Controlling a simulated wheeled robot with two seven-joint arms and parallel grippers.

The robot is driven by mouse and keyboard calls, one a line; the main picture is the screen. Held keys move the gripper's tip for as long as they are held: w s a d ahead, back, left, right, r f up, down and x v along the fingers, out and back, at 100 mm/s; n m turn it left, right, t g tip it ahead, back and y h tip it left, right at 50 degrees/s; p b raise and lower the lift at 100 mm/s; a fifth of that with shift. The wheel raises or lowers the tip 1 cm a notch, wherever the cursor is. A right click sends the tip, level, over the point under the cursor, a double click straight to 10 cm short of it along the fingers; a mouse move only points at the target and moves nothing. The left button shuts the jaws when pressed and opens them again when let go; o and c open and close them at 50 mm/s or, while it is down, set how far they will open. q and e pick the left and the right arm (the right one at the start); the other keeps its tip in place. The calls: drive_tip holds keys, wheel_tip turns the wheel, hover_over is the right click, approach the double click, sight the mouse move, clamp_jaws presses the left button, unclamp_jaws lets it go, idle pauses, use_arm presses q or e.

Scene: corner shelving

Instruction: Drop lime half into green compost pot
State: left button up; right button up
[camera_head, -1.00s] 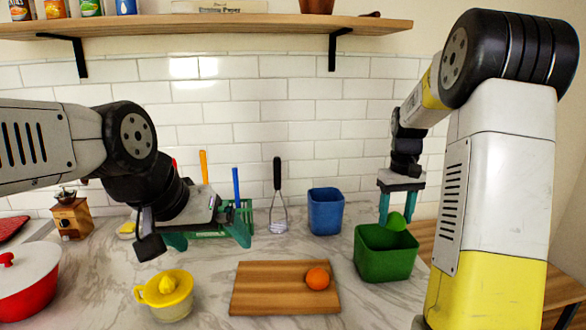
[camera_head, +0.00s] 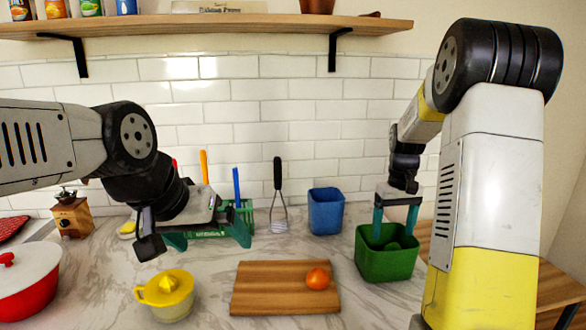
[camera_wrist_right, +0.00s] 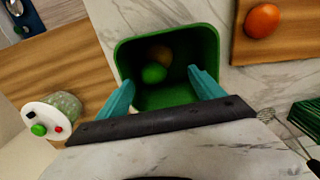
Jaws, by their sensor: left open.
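The green lime half (camera_wrist_right: 154,73) lies inside the pot in the right wrist view, beside a brownish round piece (camera_wrist_right: 160,54). My right gripper (camera_head: 395,226) is over the pot's mouth, pointing down, fingers spread and empty; its two teal fingers (camera_wrist_right: 163,90) also show at the pot's near side in the wrist view. My left gripper (camera_head: 208,238) is open and empty above the counter at the left.
An orange (camera_head: 317,279) sits on the cutting board (camera_head: 265,290). A blue pot (camera_head: 326,211) and a whisk (camera_head: 278,200) stand behind. A yellow juicer (camera_head: 166,293) and a red pot (camera_head: 28,296) are at the left. A lidded jar (camera_wrist_right: 60,108) shows in the wrist view.

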wheel_tip(320, 180, up, 7)
drive_tip(key=s+a+r+t+y, duration=0.1)
drive_tip(key=s+a+r+t, duration=0.15)
drive_tip(key=s, duration=0.25)
drive_tip(key=s+a+r+t, duration=0.1)
drive_tip(key=s+a+r, duration=0.3)
drive_tip(key=s, duration=0.1)
drive_tip(key=s+a+m+t+y, duration=0.1)
drive_tip(key=s+a, duration=0.5)
drive_tip(key=s, duration=0.7)
drive_tip(key=shift+f+t, duration=0.3)
drive_tip(key=shift+t, duration=0.55)
drive_tip(key=shift+a, duration=0.1)
